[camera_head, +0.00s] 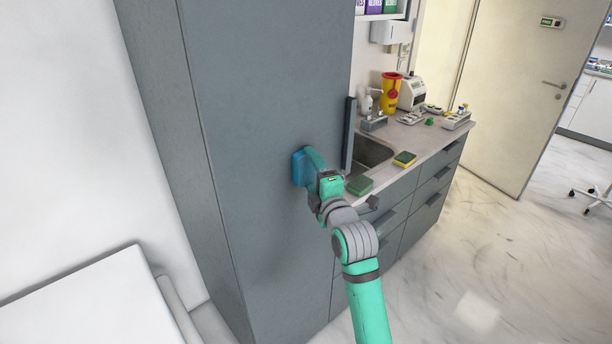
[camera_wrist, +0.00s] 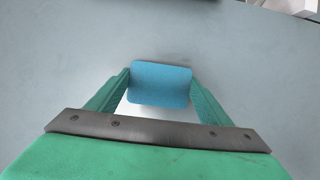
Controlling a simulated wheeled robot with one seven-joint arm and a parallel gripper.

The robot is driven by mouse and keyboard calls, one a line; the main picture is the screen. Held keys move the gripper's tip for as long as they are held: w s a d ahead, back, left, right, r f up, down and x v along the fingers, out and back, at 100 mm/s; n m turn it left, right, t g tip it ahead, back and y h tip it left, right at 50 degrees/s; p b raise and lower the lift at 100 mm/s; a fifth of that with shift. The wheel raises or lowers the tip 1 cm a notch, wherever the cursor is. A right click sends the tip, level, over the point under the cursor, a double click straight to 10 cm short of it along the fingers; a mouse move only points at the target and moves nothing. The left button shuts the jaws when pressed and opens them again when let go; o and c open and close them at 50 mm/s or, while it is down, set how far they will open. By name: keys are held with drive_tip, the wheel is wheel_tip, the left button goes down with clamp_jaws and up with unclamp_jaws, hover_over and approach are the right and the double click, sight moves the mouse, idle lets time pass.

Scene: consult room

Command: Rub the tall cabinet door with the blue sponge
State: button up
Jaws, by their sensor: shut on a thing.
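The tall grey-blue cabinet door (camera_head: 275,90) fills the middle of the head view, with a dark vertical handle (camera_head: 349,135) on its right side. The blue sponge (camera_head: 299,168) is at the door's surface, left of the handle, and seems to touch it. My gripper (camera_head: 308,163) is shut on the sponge. In the wrist view the sponge (camera_wrist: 160,83) sits between both green fingers, with the grey door face (camera_wrist: 60,60) behind it. A faint darker smudge or shadow shows on the door near the sponge.
A counter (camera_head: 432,146) with a sink (camera_head: 371,151) stands right of the cabinet. A white couch (camera_head: 95,305) is at lower left.

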sight(300, 175)
drive_tip(key=shift+w+d+f, duration=0.1)
drive_tip(key=shift+w+d, duration=0.05)
drive_tip(key=shift+d, duration=0.1)
drive_tip(key=shift+s+a, duration=0.65)
drive_tip(key=shift+a, duration=0.15)
drive_tip(key=shift+s+a, duration=0.6)
drive_tip(key=shift+a, duration=0.2)
drive_tip(key=shift+s+a, duration=0.7)
drive_tip(key=shift+a, duration=0.35)
drive_tip(key=shift+s+a, duration=0.75)
drive_tip(key=shift+a, duration=0.3)
drive_tip(key=shift+s+a, duration=0.7)
drive_tip(key=shift+a, duration=0.35)
drive_tip(key=s+d, duration=0.3)
drive_tip(key=s, duration=0.1)
drive_tip(key=shift+s+d, duration=0.4)
drive_tip(key=shift+s+d, duration=0.45)
drive_tip(key=shift+s, duration=0.2)
drive_tip(key=shift+s+d, duration=0.4)
drive_tip(key=shift+s, duration=0.2)
